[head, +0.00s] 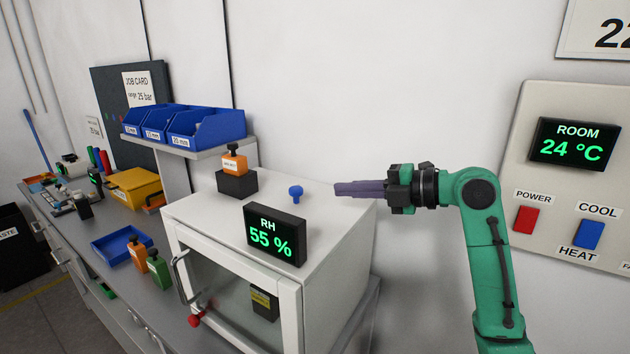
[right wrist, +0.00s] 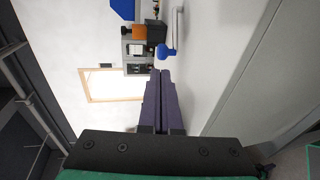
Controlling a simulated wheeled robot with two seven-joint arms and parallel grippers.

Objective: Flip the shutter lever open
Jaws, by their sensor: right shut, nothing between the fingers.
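A blue knob (head: 295,191) stands on the top of the white cabinet (head: 219,215). It also shows in the right wrist view (right wrist: 163,50), beyond my fingertips. I cannot tell whether this knob is the shutter lever, and no part labelled as a shutter lever shows. My right gripper (head: 338,189) is shut and empty. It points left, level, near the cabinet's right side and to the right of the blue knob, apart from it in the head view. In the right wrist view, the closed fingers (right wrist: 160,75) lie side by side. My left gripper is not in view.
On the cabinet are an RH display (head: 275,237) and an orange bottle (head: 234,160) on a black block. A wall panel (head: 530,110) with red (head: 525,219) and blue (head: 589,234) switches is at right. Blue bins (head: 205,129) sit on a shelf behind.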

